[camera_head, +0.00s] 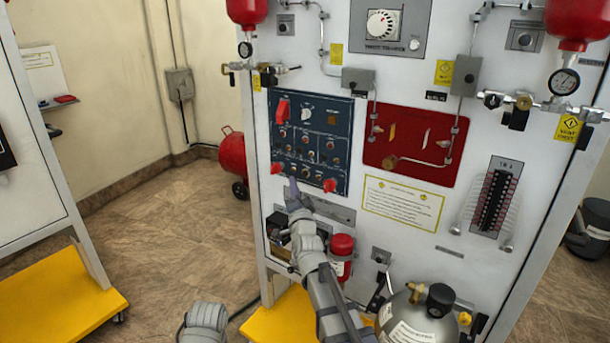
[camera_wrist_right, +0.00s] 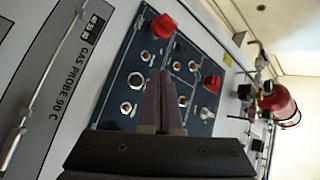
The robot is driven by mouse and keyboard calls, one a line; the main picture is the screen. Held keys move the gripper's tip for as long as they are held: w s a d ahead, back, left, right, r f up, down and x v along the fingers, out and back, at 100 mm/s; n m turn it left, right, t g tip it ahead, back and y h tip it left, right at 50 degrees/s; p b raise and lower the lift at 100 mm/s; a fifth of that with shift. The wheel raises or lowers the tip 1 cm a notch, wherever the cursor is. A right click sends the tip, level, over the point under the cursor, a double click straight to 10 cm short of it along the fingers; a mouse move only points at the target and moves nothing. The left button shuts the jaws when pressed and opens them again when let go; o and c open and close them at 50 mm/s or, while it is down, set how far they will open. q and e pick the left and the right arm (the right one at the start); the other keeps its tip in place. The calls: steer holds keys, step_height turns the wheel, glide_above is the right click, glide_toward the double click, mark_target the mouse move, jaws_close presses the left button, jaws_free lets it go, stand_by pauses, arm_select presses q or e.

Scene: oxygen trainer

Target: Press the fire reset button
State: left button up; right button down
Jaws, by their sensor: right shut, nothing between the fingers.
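The blue control panel (camera_head: 343,118) is on the left of the white trainer board. It carries rows of small round buttons or switches and red parts, including an upper-left red guard (camera_head: 283,110), a lower-left red one (camera_head: 278,168) and a lower-right red one (camera_head: 330,185). The labels are too small to read, so I cannot tell which control is the fire reset button. My right gripper (camera_head: 293,184) is shut and empty at the panel's lower edge. In the right wrist view its fingers (camera_wrist_right: 167,74) overlap the panel (camera_wrist_right: 112,100); contact cannot be told. My left gripper is out of view.
A dark red panel (camera_head: 420,165) and a yellow-bordered notice (camera_head: 402,203) lie right of the blue panel. A red bottle (camera_head: 342,245) and a grey cylinder (camera_head: 415,320) stand below. Open floor (camera_head: 170,220) lies left of the board.

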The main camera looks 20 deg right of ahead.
steer(key=shift+s+a, duration=0.5)
steer(key=shift+a, duration=0.15)
steer(key=shift+a, duration=0.1)
steer(key=s+a+f+n+g+y+p, duration=0.3)
steer(key=s+a+n+g+p, duration=0.25)
steer(key=a, duration=0.25)
steer(key=s+a+f+n+g+y+p, duration=0.2)
steer(key=s+a+f+n+g+p, duration=0.25)
steer(key=a+p, duration=0.3)
steer(key=s+r+n+g+h+p, duration=0.1)
steer(key=s+n+g+h+p, duration=0.2)
steer(key=s, duration=2.1)
steer(key=n+g+p, duration=0.4)
steer(key=g, duration=0.3)
steer(key=shift+r+g+h+p, duration=0.2)
steer(key=shift+g+h+p, duration=0.1)
steer(key=shift+g+p, duration=0.1)
steer(key=shift+a, duration=0.1)
